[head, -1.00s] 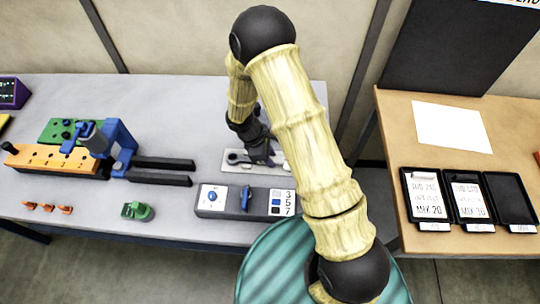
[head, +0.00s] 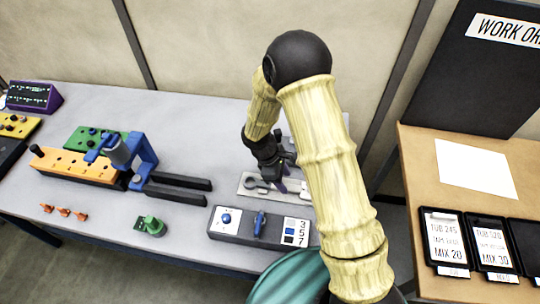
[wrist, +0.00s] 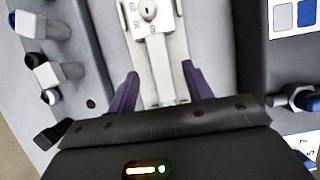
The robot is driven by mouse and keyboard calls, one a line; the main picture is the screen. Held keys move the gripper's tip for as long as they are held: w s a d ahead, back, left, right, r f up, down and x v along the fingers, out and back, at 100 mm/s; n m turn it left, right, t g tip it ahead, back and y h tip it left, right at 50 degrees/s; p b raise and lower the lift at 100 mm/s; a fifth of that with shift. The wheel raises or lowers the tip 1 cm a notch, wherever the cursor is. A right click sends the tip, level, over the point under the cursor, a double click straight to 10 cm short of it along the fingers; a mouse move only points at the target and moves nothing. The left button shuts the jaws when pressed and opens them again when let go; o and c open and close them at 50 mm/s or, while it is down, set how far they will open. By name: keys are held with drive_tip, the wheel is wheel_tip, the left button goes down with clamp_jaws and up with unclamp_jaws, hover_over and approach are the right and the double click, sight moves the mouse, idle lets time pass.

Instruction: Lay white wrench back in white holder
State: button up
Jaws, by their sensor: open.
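The white holder (head: 244,190) is a pale flat tray on the grey bench, behind the grey control box. My gripper (head: 281,187) is over the middle of the holder and hides part of it. In the wrist view my gripper (wrist: 160,88) has its two purple fingers apart. A white piece that looks like the white wrench (wrist: 150,45) runs between the fingers, with a round hole and small markings at its far end. It appears to lie along the holder. The fingers stand either side of it with gaps. Its near end is hidden by my gripper body.
The control box (head: 232,232) with knobs and a number panel stands close in front of the holder. A blue clamp fixture (head: 143,158) with black rails and an orange block (head: 75,165) are to the left. A green part (head: 150,226) lies in front of the rails.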

drive_tip(key=b+v, duration=0.1)
drive_tip(key=v, duration=1.3)
drive_tip(key=shift+d, duration=0.1)
drive_tip(key=s+d+r+m+t+y, duration=0.1)
drive_tip(key=s+d+r+m+y, duration=0.1)
drive_tip(key=s+d+m, duration=0.3)
drive_tip(key=s+d+r+m+t+y, duration=0.2)
drive_tip(key=s+d+m, duration=0.4)
drive_tip(key=d+m, duration=0.4)
drive_tip(key=shift+s+d+m+y, duration=0.3)
drive_tip(key=shift+m, duration=0.1)
idle(0.3)
